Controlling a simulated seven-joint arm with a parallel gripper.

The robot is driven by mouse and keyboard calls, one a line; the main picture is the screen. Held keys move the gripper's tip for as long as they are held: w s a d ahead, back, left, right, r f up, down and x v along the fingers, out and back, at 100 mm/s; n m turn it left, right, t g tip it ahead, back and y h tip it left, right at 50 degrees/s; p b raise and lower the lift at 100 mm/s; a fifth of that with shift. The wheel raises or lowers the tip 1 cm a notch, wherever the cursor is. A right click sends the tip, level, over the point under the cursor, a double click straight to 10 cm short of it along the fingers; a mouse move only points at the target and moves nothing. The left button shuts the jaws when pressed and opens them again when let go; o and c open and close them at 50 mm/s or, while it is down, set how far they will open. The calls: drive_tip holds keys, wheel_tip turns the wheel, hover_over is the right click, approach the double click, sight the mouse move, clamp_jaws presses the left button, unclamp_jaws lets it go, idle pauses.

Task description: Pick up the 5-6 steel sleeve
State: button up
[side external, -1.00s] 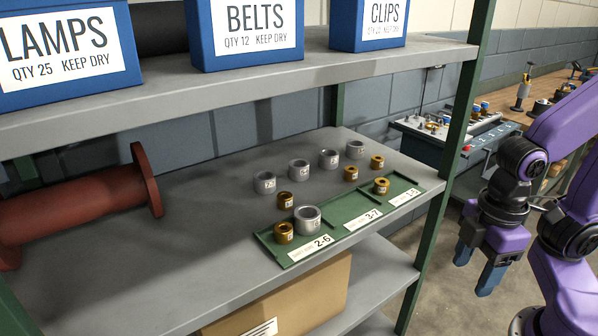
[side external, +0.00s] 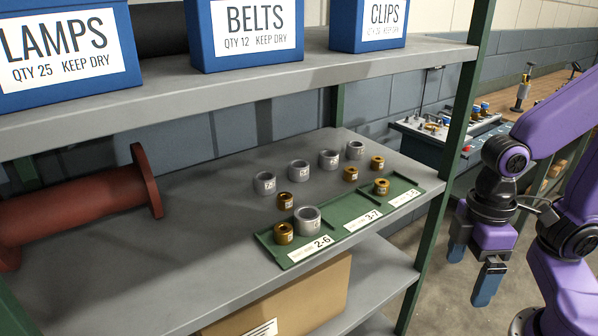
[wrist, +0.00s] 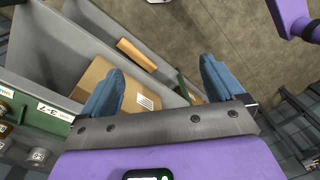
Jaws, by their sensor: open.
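Several grey steel sleeves stand on the middle shelf in the side view: a row of four-like rings at the back, among them one at the left (side external: 265,183), one beside it (side external: 299,170), another (side external: 329,159) and the farthest (side external: 355,149). A larger steel sleeve (side external: 307,220) sits in the 2-6 compartment of the green tray (side external: 292,254), beside a brass one (side external: 284,233). My gripper (side external: 472,265) is open and empty, right of the shelf and apart from all sleeves; its fingers also show in the wrist view (wrist: 160,85).
Brass sleeves stand loose (side external: 285,201) and in the tray's far compartment (side external: 381,186). A green shelf post (side external: 445,200) stands between my gripper and the sleeves. The upper shelf (side external: 250,85) overhangs them. A red flanged pipe (side external: 80,210) lies left.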

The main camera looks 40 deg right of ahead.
drive_tip(key=w+a+m+g+y, duration=0.2)
drive_tip(key=w+a+m, duration=0.2)
drive_tip(key=m, duration=0.3)
drive_tip(key=m+t+y, duration=0.6)
drive_tip(key=m+t, duration=0.7)
drive_tip(key=m, duration=1.9)
hover_over(299, 165)
drive_tip(key=s+d, duration=0.4)
drive_tip(key=s, duration=0.3)
drive_tip(key=s+d, duration=0.5)
drive_tip(key=s, duration=0.2)
drive_tip(key=f, duration=0.1)
drive_tip(key=shift+h, duration=0.3)
drive_tip(key=x, duration=1.7)
drive_tip(key=shift+a, duration=0.45)
